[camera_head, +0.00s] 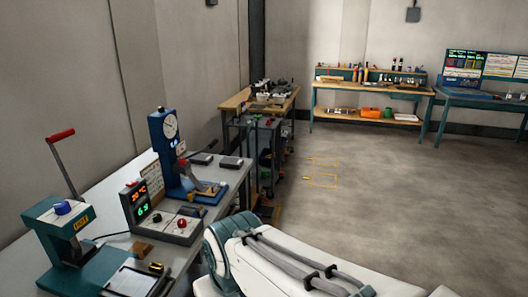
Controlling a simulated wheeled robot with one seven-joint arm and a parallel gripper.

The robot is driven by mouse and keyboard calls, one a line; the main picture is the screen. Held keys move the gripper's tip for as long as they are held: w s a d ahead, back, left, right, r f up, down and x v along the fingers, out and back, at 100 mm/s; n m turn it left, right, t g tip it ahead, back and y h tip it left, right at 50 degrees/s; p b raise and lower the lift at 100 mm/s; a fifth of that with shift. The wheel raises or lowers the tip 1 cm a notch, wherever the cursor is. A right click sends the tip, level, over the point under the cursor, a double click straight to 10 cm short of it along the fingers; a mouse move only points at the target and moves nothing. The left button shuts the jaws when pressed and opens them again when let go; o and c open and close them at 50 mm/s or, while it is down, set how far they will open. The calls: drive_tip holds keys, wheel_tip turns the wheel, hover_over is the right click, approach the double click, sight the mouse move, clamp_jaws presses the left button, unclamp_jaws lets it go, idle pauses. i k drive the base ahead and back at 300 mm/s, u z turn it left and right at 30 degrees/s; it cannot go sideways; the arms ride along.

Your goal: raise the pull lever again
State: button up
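A pull lever (63,168) with a red grip stands behind the teal press (48,238) at the left of the bench. Its grey rod rises steeply and leans a little to the left, with the grip at the top. The rod's lower end is hidden behind the press head. The press has a blue knob on top and a yellow label on its side. My white and teal arm crosses the bottom of the view. My gripper is out of view.
The bench (232,180) also holds a control box (160,217) with lit digits and a red knob, a blue dial gauge stand (168,150), and a tablet-like plate (130,281). A cart and workbenches stand behind. The floor (385,190) at right is clear.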

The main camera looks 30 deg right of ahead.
sight(212, 144)
drive_tip(key=z, duration=0.15)
drive_tip(key=k, duration=0.2)
drive_tip(key=z, duration=0.05)
drive_tip(key=i, duration=0.85)
drive_tip(key=z, duration=0.2)
drive_tip(key=k, duration=0.4)
drive_tip(key=z, duration=0.6)
drive_tip(key=i, duration=1.2)
drive_tip(key=u, duration=0.65)
